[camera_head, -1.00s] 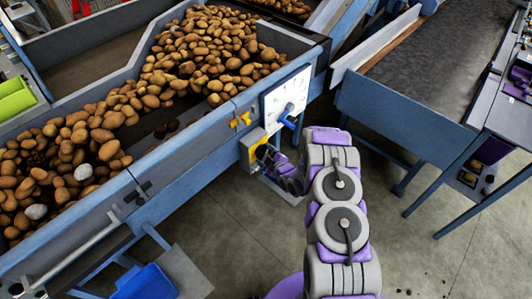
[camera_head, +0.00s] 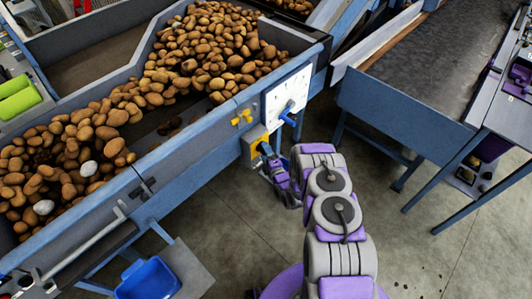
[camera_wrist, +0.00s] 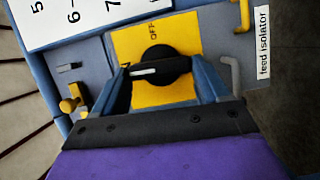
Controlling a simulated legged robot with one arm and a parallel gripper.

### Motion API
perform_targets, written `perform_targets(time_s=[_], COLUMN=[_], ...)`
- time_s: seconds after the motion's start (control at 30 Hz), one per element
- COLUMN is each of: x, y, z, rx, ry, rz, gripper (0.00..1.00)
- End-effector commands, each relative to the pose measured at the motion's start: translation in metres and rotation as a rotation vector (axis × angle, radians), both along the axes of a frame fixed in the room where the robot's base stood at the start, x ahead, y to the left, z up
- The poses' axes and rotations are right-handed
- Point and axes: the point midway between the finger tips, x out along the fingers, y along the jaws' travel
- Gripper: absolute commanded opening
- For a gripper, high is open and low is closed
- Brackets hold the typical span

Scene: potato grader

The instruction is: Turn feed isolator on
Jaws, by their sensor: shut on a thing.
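The feed isolator is a black rotary knob (camera_wrist: 165,66) on a yellow plate (camera_wrist: 185,40) on a grey box. The printed word OFF stands above the knob. The white mark on the knob points left, towards lettering mostly hidden by the left finger. A white label (camera_wrist: 263,45) reading "feed isolator" is at the right. My gripper (camera_wrist: 163,78) has one blue finger on each side of the knob and is shut on it. In the head view the grey and yellow isolator box (camera_head: 253,146) hangs on the hopper's side, with my gripper (camera_head: 267,152) at its front.
A white numbered dial panel (camera_head: 287,95) with a blue handle is just above the isolator. The potato hopper's blue frame (camera_head: 190,155) runs along the left. A conveyor (camera_head: 410,75) stands at the right. Open floor (camera_head: 225,235) lies below.

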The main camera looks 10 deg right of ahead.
Motion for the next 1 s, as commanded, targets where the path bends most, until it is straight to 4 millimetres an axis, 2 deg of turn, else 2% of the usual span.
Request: perform_targets(time_s=[0.03, 0.67, 0.7, 0.93, 1.0], x=[-0.0027, -0.0027, -0.0027, -0.0021, -0.0020], y=[0.0016, 0.0017, 0.0017, 0.0013, 0.0011], z=[-0.0045, -0.0068, -0.0068, -0.0046, -0.0039], rx=[-0.013, -0.055, -0.055, -0.054, -0.054], ry=[0.002, -0.025, -0.025, -0.028, -0.031], rz=[0.003, 0.004, 0.004, 0.003, 0.002], gripper=[0.44, 0.44, 0.75, 0.97, 1.00])
